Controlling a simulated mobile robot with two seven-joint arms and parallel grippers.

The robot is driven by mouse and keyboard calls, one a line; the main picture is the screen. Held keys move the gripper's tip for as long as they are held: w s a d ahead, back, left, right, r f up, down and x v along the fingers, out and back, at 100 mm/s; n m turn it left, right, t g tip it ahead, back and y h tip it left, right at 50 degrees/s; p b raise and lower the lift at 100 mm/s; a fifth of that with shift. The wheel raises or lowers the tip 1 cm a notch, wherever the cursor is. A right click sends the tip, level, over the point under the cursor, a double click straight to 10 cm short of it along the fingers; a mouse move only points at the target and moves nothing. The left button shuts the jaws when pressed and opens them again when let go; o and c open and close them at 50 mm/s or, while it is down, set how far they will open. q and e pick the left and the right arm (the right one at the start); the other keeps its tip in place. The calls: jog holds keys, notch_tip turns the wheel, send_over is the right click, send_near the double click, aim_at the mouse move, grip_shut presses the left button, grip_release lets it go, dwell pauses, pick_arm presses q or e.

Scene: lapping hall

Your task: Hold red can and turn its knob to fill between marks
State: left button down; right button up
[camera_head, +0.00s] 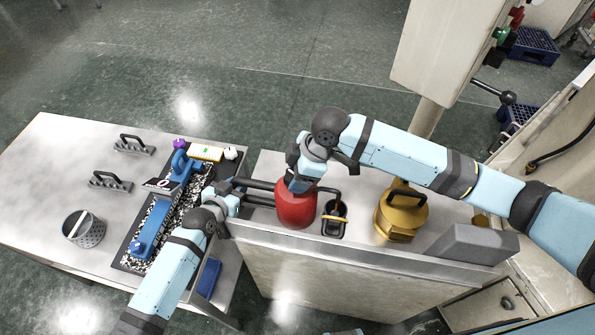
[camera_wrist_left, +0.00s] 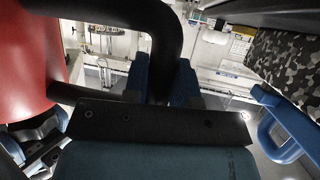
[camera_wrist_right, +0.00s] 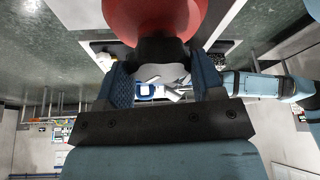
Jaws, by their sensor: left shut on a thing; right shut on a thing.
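The red can (camera_head: 295,207) stands on the metal bench top, with a black handle on its left and a thin dark spout on its right. My left gripper (camera_head: 237,192) is shut on the can's black handle (camera_wrist_left: 165,40), which curves between its blue fingers in the left wrist view. My right gripper (camera_head: 299,182) is at the can's top, shut on a black part (camera_wrist_right: 162,50) there, likely the knob, mostly hidden. A small black cup (camera_head: 334,222) with a yellow strip sits right of the can, under the spout's end. Its marks and level are too small to read.
A yellow-brown can (camera_head: 402,215) with a dark handle stands further right, near a grey block (camera_head: 472,244). On the left table are a perforated metal basket (camera_head: 84,229), black-handled blocks (camera_head: 110,181) and a tray with blue tools (camera_head: 152,230).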

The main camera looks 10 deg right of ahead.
jog(key=o, duration=0.9)
jog(key=shift+r, duration=0.1)
jog(key=v, duration=1.2)
